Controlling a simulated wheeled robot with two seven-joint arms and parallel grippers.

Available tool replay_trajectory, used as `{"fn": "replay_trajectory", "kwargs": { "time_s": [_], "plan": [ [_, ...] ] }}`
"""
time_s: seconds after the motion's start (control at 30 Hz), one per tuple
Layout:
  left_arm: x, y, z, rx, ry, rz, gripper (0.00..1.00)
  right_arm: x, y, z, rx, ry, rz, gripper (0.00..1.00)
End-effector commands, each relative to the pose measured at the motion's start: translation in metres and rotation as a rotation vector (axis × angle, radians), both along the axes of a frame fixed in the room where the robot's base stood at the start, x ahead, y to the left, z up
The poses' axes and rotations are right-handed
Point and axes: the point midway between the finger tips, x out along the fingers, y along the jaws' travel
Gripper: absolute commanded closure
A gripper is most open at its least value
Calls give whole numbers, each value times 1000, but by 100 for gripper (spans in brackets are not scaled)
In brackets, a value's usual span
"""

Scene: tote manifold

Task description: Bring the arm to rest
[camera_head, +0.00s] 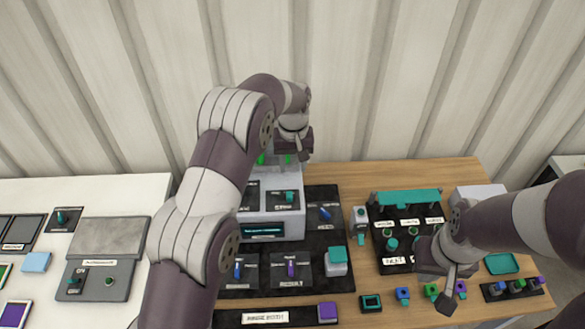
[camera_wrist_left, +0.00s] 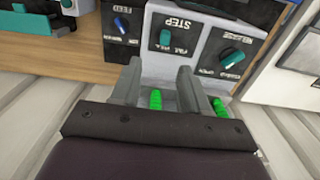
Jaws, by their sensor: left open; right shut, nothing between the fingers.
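My left arm reaches across the head view to the back of the bench. My left gripper (camera_head: 275,157) is open above the grey box (camera_head: 270,225). In the left wrist view its two fingers (camera_wrist_left: 160,82) stand apart with no object held between them, near the box's panel with the STEP label and teal knob (camera_wrist_left: 170,38). Bright green ribbed pieces (camera_wrist_left: 156,100) show beside the fingers; I cannot tell what they belong to. My right gripper (camera_head: 447,302) is shut and empty, low over the front right of the bench, near the small coloured blocks.
A black panel with a teal bar (camera_head: 405,196) and buttons stands left of my right arm. Small coloured blocks (camera_head: 402,294) and a black rack (camera_head: 512,288) lie along the front. A white table (camera_head: 150,190) with grey panels is at left. A ribbed wall (camera_head: 400,80) closes the back.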

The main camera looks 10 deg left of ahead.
Motion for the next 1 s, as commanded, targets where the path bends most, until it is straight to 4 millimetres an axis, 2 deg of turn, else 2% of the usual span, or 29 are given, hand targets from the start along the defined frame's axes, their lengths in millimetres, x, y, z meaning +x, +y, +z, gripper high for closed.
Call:
{"fn": "replay_trajectory", "kwargs": {
  "time_s": [0.53,0.6,0.63,0.7,0.77,0.87,1.0],
  "plan": [
    [0,0,2,0,0,-3,55,0,0,3,0,1,0,100],
    [6,-1,2,-3,-29,-40,55,0,0,3,0,1,0,100],
    [1,0,-6,-3,-28,-67,55,0,0,2,0,1,0,100],
    [-22,2,-24,-1,0,-123,55,0,0,2,0,1,0,100],
    [-48,8,-33,-1,7,-173,55,0,0,-7,0,1,0,100],
    [-104,21,-41,-3,2,-244,55,0,0,-32,0,1,0,100],
    [-193,40,-48,-2,-21,-303,55,0,0,-69,0,1,0,100]
  ]
}}
